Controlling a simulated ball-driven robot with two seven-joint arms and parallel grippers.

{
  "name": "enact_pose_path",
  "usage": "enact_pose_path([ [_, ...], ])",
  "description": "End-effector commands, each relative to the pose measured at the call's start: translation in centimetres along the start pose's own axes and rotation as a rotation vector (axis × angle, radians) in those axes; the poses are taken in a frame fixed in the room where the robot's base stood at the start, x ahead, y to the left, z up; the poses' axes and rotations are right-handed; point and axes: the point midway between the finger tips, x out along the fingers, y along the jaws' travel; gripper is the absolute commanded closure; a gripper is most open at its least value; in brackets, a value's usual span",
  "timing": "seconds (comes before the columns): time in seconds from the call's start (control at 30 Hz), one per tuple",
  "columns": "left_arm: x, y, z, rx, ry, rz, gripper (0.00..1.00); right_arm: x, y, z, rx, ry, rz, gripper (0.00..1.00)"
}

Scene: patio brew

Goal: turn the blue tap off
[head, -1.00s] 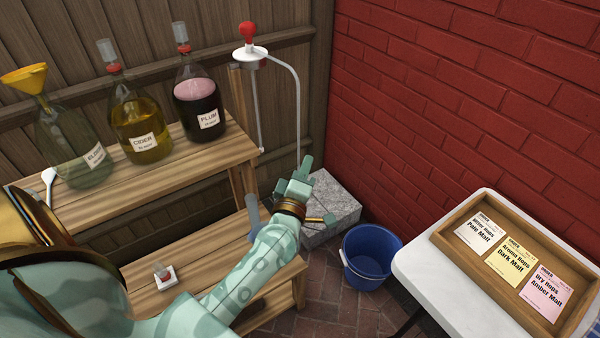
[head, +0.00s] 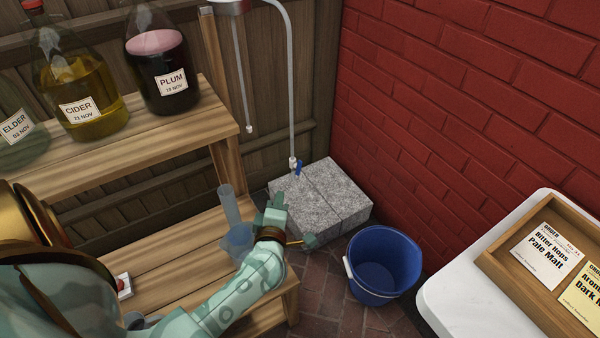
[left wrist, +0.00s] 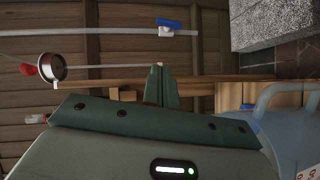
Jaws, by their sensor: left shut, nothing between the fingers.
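The blue tap (head: 298,168) sits low on a thin grey pipe (head: 291,100), just above the grey stone blocks (head: 335,195). In the left wrist view the tap's blue lever (left wrist: 168,23) lies roughly along the pipe. My left gripper (head: 277,203) is shut and empty. In the head view it appears below and a little left of the tap, apart from it. In the left wrist view its fingers (left wrist: 158,80) point toward the pipe, with a gap between. My right gripper is not in view.
A blue bucket (head: 382,262) stands on the bricks at right. Bottles, including plum (head: 162,85), line the upper shelf. A white table (head: 450,285) stands at far right.

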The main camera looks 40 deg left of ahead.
Motion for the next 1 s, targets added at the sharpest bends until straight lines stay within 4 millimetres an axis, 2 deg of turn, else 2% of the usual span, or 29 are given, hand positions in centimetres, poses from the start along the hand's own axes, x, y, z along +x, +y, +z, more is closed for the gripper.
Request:
enact_pose_path([
  [0.17, 2.3, 0.1, 0.0, -0.001, 0.001, 0.003, 1.00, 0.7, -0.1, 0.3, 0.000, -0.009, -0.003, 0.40],
  [0.3, 5.3, -0.1, 0.0, 0.001, 0.001, 0.003, 1.00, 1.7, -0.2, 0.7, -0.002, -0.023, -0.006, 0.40],
  [0.53, 10.1, -0.1, 0.0, 0.002, 0.001, 0.002, 1.00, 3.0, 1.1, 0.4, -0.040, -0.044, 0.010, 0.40],
  [0.7, 11.7, -0.2, 2.0, 0.000, -0.001, 0.000, 1.00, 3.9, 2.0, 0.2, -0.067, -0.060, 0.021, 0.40],
  [1.0, 12.5, 0.3, 2.8, -0.001, 0.000, 0.002, 1.00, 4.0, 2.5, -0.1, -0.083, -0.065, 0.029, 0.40],
])
